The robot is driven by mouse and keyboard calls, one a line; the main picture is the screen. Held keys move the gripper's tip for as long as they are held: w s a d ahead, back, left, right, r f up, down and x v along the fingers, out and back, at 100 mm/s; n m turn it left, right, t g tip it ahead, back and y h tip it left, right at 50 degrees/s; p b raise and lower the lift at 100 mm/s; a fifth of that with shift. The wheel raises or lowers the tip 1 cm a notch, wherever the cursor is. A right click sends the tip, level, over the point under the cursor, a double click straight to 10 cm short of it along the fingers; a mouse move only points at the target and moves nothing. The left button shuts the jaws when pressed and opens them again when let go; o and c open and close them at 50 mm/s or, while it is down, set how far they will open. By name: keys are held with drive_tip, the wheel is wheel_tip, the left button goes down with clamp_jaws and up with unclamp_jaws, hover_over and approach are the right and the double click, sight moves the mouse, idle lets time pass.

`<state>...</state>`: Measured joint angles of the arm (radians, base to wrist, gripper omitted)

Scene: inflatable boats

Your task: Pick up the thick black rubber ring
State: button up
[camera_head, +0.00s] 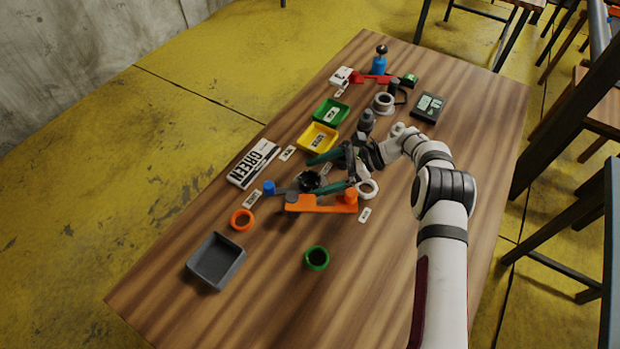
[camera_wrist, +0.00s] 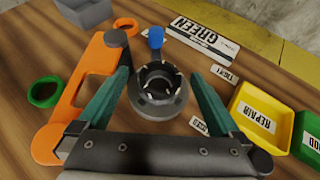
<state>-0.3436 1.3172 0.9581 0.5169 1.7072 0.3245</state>
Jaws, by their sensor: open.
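The thick black rubber ring (camera_wrist: 159,106) appears in the wrist view as a dark round piece with a deep opening and small bright marks inside its rim. It lies on the wooden table between the two green fingers of my gripper (camera_wrist: 160,74), with a gap visible on both sides. In the head view the ring (camera_head: 307,181) shows as a dark shape between the fingers of my gripper (camera_head: 311,177), partly hidden by them. My gripper is open and holds nothing. I cannot tell how high the fingertips are above the table.
An orange bar (camera_head: 318,204) with a grey disc lies close by the left finger in the wrist view. A blue knob (camera_wrist: 155,38) stands just beyond the ring. Yellow (camera_head: 317,137) and green (camera_head: 330,111) trays and a white box (camera_head: 252,164) are around.

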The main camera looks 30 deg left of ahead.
drive_tip(key=c, duration=1.4)
drive_tip(key=shift+r, duration=0.1)
